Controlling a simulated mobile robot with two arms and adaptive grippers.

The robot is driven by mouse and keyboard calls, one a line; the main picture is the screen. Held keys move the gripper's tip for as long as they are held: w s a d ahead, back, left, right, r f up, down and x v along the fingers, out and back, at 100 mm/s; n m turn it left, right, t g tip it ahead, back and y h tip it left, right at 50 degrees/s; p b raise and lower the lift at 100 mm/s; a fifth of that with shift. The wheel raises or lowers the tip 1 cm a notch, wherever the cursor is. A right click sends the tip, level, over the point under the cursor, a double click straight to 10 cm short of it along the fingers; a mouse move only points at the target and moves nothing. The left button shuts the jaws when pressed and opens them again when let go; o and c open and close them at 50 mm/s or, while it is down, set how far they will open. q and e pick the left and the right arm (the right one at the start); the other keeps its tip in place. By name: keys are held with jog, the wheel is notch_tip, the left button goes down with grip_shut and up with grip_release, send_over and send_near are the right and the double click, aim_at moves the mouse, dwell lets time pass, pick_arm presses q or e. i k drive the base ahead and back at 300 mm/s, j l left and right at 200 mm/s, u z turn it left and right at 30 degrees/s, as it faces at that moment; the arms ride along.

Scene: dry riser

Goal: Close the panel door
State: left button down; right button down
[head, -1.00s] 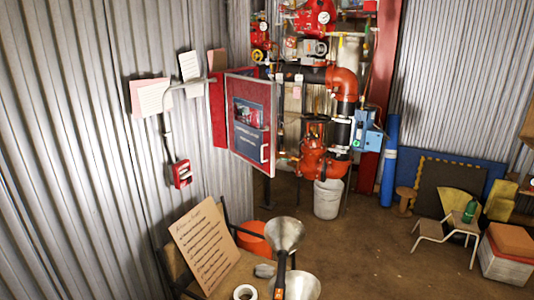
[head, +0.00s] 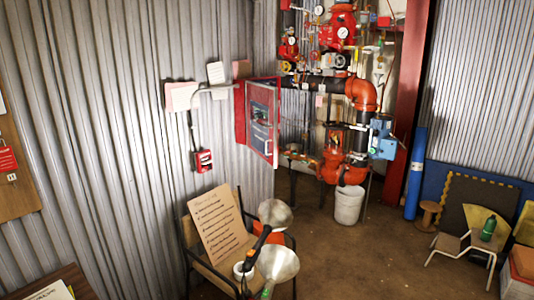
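The panel door (head: 263,122) is a red-framed leaf with a dark picture or window area, in the middle of the head view. It stands open, swung out from the red panel box (head: 240,113) on the corrugated wall. I see the door at a steep angle, and the inside of the box is mostly hidden. Neither of my grippers is in the head view.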

aim_at(263, 142)
jog(key=l+u, duration=0.3)
jog(key=l, duration=0.5)
jog(key=k+l+u, duration=0.1)
jog(key=l+u, duration=0.2)
jog(key=l, duration=0.45)
jog(key=i+l+u, duration=0.15)
jog(key=l, duration=0.2)
jog(key=i+l+u, duration=0.1)
jog(key=l, duration=0.25)
jog(key=i+l+u, duration=0.15)
jog(key=l, duration=0.25)
jog(key=i+l+u, duration=0.1)
jog(key=l, duration=0.3)
jog(key=i+l+u, duration=0.15)
jog(key=l, duration=0.25)
